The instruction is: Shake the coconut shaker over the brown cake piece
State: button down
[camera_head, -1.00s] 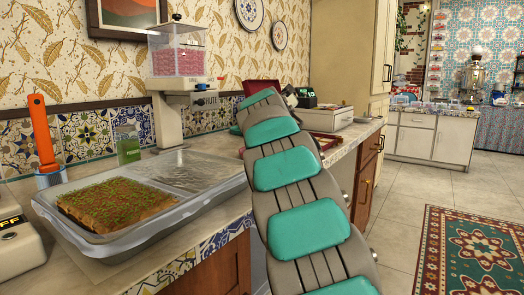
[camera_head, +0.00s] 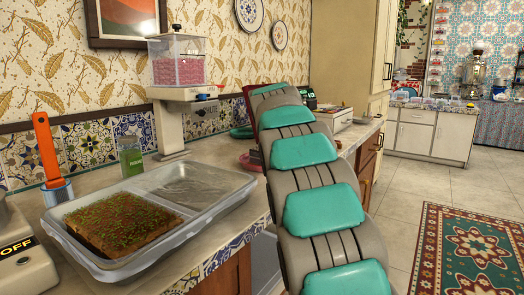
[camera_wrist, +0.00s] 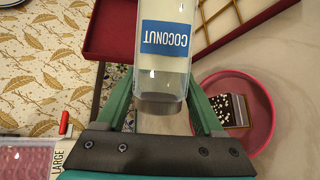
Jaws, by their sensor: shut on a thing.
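My gripper (camera_wrist: 163,105) is shut on the coconut shaker (camera_wrist: 165,75), a clear container with a blue COCONUT label that reads upside down in the wrist view. A dark brown cake piece (camera_wrist: 229,112) with white specks on it lies on a pink plate (camera_wrist: 262,110), to the right of the shaker in that view. The shaker appears beside the piece there; its height above the plate is unclear. In the head view the plate (camera_head: 247,161) shows partly beside my arm, which hides the gripper and shaker.
A clear tray (camera_head: 215,205) holds a brown slab with green bits (camera_head: 122,222). A dark red tray (camera_wrist: 140,30) lies beyond the gripper.

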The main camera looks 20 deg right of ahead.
jog(key=shift+r+m+y, duration=0.2)
jog(key=shift+m+y, duration=0.2)
jog(key=shift+w+r+m+g+y, duration=0.1)
jog(key=shift+r+m+g+y, duration=0.25)
jog(key=shift+m+y, duration=0.3)
jog(key=shift+r+m+g+y, duration=0.35)
jog(key=shift+m+y, duration=0.2)
jog(key=shift+y, duration=0.1)
